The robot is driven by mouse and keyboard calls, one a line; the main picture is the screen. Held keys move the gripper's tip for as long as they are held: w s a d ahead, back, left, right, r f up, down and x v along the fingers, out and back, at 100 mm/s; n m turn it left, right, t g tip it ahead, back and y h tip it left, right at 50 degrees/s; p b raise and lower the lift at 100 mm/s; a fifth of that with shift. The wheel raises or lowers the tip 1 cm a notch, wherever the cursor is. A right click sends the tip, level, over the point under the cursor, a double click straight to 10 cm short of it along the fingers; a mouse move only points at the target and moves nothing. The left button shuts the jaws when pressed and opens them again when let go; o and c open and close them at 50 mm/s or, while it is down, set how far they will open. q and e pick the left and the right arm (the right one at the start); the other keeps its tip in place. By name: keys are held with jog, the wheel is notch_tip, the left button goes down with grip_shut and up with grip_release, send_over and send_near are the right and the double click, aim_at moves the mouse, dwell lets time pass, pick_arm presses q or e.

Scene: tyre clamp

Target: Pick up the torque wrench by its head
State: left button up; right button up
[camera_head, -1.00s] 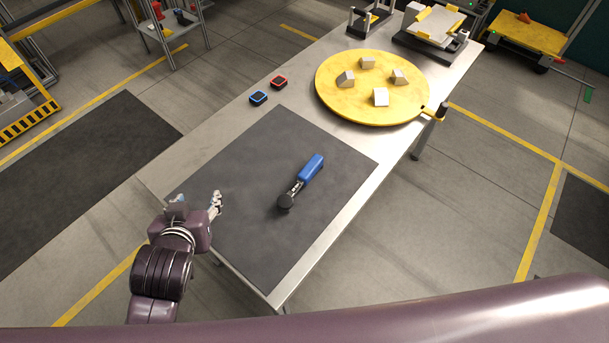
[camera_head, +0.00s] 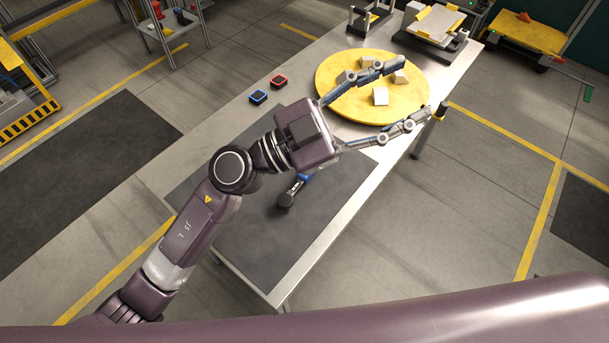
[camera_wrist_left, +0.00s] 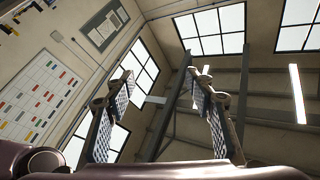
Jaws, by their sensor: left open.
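The torque wrench lies on the dark mat (camera_head: 240,240), its round black head (camera_head: 286,201) toward the front. Part of its blue handle (camera_head: 304,177) shows; the rest is hidden behind my left gripper's body. My left gripper (camera_head: 418,84) is open and empty, its two fingers spread and pointing right, above the yellow round plate in the picture. In the left wrist view the open fingers (camera_wrist_left: 165,85) have only the wall, windows and ceiling beyond them. The wrench is not in that view. My right gripper is not in view.
The yellow round plate (camera_head: 345,106) bears several grey blocks, one of them a pale block (camera_head: 380,96). A blue-rimmed square (camera_head: 258,97) and a red-rimmed square (camera_head: 278,82) lie on the metal table (camera_head: 225,125). A fixture (camera_head: 432,28) stands at the back.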

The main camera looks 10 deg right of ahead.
pick_arm(q)
jog(key=s+d+f+m+g+y, duration=0.3)
jog(key=s+d+f+g, duration=0.15)
jog(key=f, duration=0.25)
jog(key=n+y, duration=0.4)
jog(key=y, duration=1.5)
send_over(281, 199)
jog(key=f, duration=2.2)
jog(key=shift+s+d, duration=0.15)
jog(key=shift+s, duration=0.2)
jog(key=shift+w+a+f, duration=0.1)
jog(key=shift+a+f, duration=0.1)
jog(key=f+p, duration=0.2)
jog(key=f, duration=0.4)
jog(key=shift+w+f, duration=0.1)
jog(key=shift+w, duration=0.1)
jog(key=shift+d+f, duration=0.1)
jog(key=shift+f, duration=0.4)
grip_shut()
